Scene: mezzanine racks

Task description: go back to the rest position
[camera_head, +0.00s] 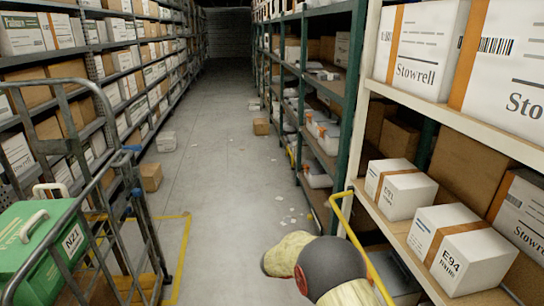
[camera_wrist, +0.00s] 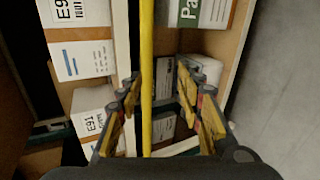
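My gripper (camera_wrist: 165,95) shows in the wrist view with its two fingers spread apart. Nothing is held between the fingertips. A yellow bar (camera_wrist: 147,50) runs through the view in line with the gap, closer to the left finger; I cannot tell its depth relative to the fingers. In the head view, my cream and dark arm links reach in at the bottom, right of centre, beside the right rack. The gripper itself is hidden in that view.
The yellow rail (camera_head: 340,215) stands close by my arm. The right rack holds boxes marked E91 (camera_head: 398,190) and E94 (camera_head: 462,252). A cart with a green case (camera_head: 40,245) is at left.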

